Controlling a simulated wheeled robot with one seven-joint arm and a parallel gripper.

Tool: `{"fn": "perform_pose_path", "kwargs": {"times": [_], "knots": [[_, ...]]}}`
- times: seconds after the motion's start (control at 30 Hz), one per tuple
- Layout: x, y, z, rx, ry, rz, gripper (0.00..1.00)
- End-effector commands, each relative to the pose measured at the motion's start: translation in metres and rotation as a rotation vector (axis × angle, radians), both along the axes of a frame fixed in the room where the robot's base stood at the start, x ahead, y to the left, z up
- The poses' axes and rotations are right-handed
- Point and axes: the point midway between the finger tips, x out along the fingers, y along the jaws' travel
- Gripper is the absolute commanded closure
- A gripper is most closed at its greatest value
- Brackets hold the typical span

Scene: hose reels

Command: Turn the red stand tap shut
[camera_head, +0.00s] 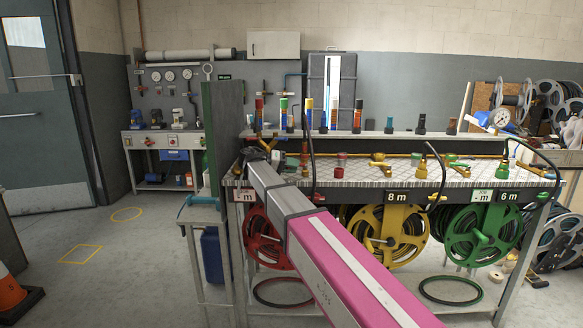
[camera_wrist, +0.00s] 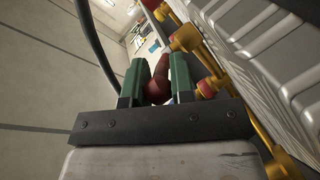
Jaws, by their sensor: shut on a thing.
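My gripper (camera_wrist: 158,82) has two green fingers, closed from both sides on a dark red piece (camera_wrist: 158,75), which looks like the handle of the red stand tap. The fingers hide parts of it, and I cannot tell how far it is turned. In the head view my pink and grey arm crosses the front of the bench. My gripper (camera_head: 258,148) is at the bench's left end, small and dark, above the red reel (camera_head: 257,240). The red tap cannot be made out there.
A yellow pipe with red fittings (camera_wrist: 187,38) runs close to the right finger. A black hose (camera_wrist: 92,45) curves on the left. The ridged bench top (camera_head: 345,178) carries several valves. A yellow reel (camera_head: 398,222) and a green reel (camera_head: 487,215) hang below.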

Motion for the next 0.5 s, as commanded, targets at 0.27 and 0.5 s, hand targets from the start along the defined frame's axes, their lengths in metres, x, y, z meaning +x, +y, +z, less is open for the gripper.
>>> {"fn": "perform_pose_path", "kwargs": {"times": [0.27, 0.5], "knots": [[-0.0003, 0.0003, -0.0011, 0.003, 0.0, -0.007, 1.0], [-0.0002, 0.0, -0.0011, 0.003, 0.0, -0.007, 0.74]]}}
